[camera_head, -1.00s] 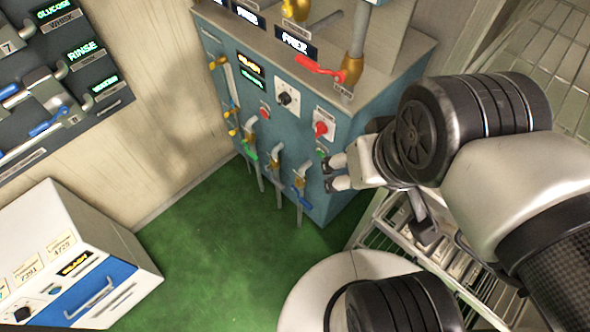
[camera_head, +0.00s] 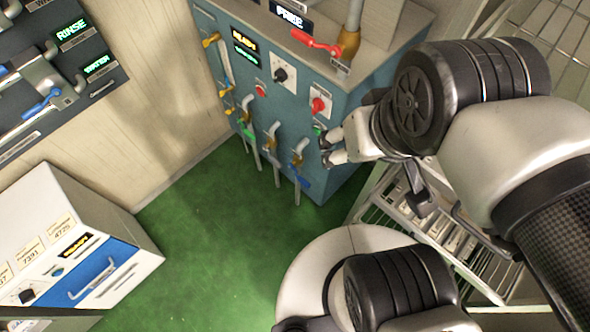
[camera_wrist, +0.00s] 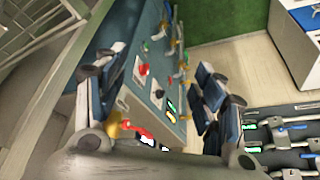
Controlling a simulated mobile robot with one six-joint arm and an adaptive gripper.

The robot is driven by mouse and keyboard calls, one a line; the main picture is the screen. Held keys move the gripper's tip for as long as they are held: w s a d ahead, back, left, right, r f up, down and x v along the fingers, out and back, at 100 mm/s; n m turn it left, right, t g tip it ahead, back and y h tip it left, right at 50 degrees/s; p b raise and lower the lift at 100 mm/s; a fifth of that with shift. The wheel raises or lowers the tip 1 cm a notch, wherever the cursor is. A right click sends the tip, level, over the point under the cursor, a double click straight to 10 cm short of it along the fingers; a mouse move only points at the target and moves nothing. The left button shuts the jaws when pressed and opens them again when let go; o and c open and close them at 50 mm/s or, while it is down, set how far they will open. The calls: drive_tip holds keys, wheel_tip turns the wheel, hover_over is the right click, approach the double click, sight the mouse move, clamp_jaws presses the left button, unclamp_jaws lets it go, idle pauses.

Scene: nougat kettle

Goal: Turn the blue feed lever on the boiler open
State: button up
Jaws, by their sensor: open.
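The boiler is the teal cabinet (camera_head: 240,88) in the head view, with a row of taps low on its front. The blue feed lever (camera_head: 301,178) is on the rightmost tap, hanging down beside its pipe. My gripper (camera_head: 329,147) is open and empty at the cabinet's right front edge, above and right of the blue lever and apart from it. In the wrist view the open fingers (camera_wrist: 160,88) frame the boiler front (camera_wrist: 150,60); the blue lever is too small to tell there.
A green lever (camera_head: 246,131) and yellow levers sit left on the boiler; a red lever (camera_head: 316,42) is on top. A white cabinet (camera_head: 75,240) stands left, a wire rack (camera_head: 440,240) right. The green floor (camera_head: 210,240) between is clear.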

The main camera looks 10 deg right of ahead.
drive_tip(key=shift+o, duration=0.2)
drive_tip(key=m+g+p, duration=0.5)
drive_tip(key=m+p, duration=0.3)
drive_tip(key=m, duration=0.3)
hover_over(304, 181)
wheel_tip(304, 181, down, 39)
wheel_tip(304, 181, down, 17)
drive_tip(key=b, duration=0.5)
drive_tip(key=shift+w+a+f, duration=0.1)
drive_tip(key=shift+w+f, duration=0.05)
drive_tip(key=c, duration=1.5)
